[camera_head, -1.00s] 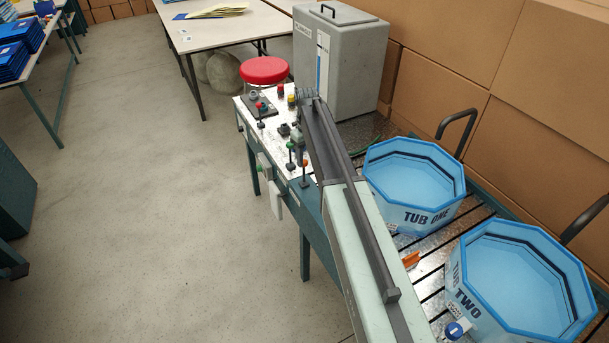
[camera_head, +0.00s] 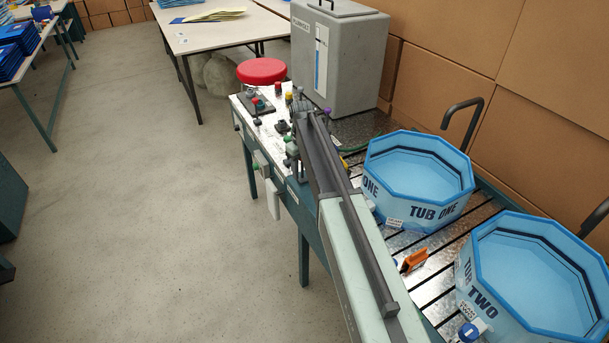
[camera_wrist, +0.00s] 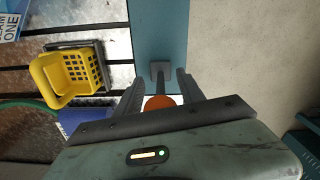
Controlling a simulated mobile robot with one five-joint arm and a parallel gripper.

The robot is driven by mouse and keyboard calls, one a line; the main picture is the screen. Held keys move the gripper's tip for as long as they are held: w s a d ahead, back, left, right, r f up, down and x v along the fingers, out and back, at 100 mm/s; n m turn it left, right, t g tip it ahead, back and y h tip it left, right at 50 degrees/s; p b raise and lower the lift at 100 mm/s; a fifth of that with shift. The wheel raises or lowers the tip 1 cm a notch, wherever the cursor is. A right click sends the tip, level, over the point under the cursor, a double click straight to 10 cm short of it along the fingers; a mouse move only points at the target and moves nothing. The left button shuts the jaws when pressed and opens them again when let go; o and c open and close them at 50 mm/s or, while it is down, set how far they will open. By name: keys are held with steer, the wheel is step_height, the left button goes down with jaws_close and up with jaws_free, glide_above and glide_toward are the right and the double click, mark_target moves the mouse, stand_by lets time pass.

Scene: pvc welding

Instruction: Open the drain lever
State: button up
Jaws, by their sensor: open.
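In the wrist view my gripper (camera_wrist: 160,77) is open, with its two dark fingers either side of a round orange knob (camera_wrist: 158,102). The knob's lower part is hidden by the gripper body, and I cannot tell whether the fingers touch it. In the head view my arm reaches over the metal control panel (camera_head: 238,104). No label marking the drain lever is legible.
Tub one (camera_head: 436,213) and tub two (camera_head: 478,290) stand on the slatted bench to the right. An orange piece (camera_head: 413,261) lies near them. A grey tank (camera_head: 350,70) is behind the panel. A yellow basket (camera_wrist: 72,75) is beside the gripper. Floor is open at left.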

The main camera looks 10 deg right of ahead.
steer(key=shift+r, duration=0.1)
jaws_close()
steer(key=shift+d, duration=0.1)
stand_by(1.1)
